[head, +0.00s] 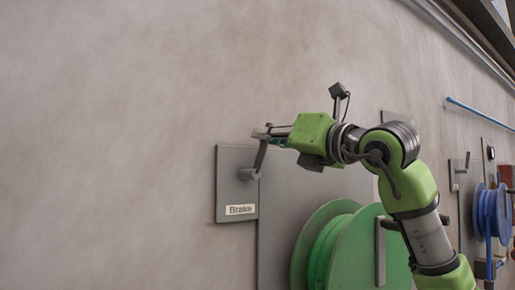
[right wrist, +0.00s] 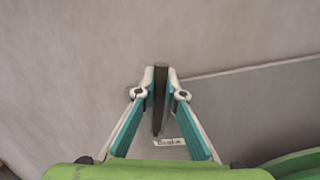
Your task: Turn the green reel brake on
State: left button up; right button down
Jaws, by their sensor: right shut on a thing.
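The green reel (head: 335,248) is on the wall at the lower middle of the head view. Left of it is a grey plate (head: 228,160) labelled "Brake" (head: 241,210). A dark brake lever (head: 261,156) rises from a pivot on the plate and leans slightly right. My right gripper (head: 265,132) is shut on the lever's upper end. In the right wrist view the lever (right wrist: 159,105) stands between the two fingertips of my right gripper (right wrist: 160,75), with the "Brake" label (right wrist: 169,142) below it. My left gripper is not in view.
A blue reel (head: 490,212) with a similar plate and lever (head: 467,161) is further right along the wall. A blue rod (head: 480,113) is on the wall above it. The wall (head: 110,130) left of the brake plate is bare.

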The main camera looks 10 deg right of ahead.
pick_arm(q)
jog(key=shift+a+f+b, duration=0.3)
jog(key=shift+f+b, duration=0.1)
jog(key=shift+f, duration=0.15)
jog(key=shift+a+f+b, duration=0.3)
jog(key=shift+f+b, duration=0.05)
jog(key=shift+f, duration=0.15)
pick_arm(e)
jog(key=shift+w+d+f+m, duration=0.1)
jog(key=shift+d+f+m, duration=0.1)
jog(key=shift+d+m, duration=0.25)
jog(key=shift+w+d+f+m, duration=0.1)
jog(key=shift+d+f+m, duration=0.1)
jog(key=shift+m, duration=0.45)
jog(key=shift+r+h, duration=0.1)
jog(key=shift+h, duration=0.2)
jog(key=c, duration=2.1)
grip_release()
jog(key=shift+d, duration=0.1)
jog(key=v, duration=1.2)
jog(key=shift+f, duration=0.3)
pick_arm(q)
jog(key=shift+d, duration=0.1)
pick_arm(e)
jog(key=shift+w, duration=0.1)
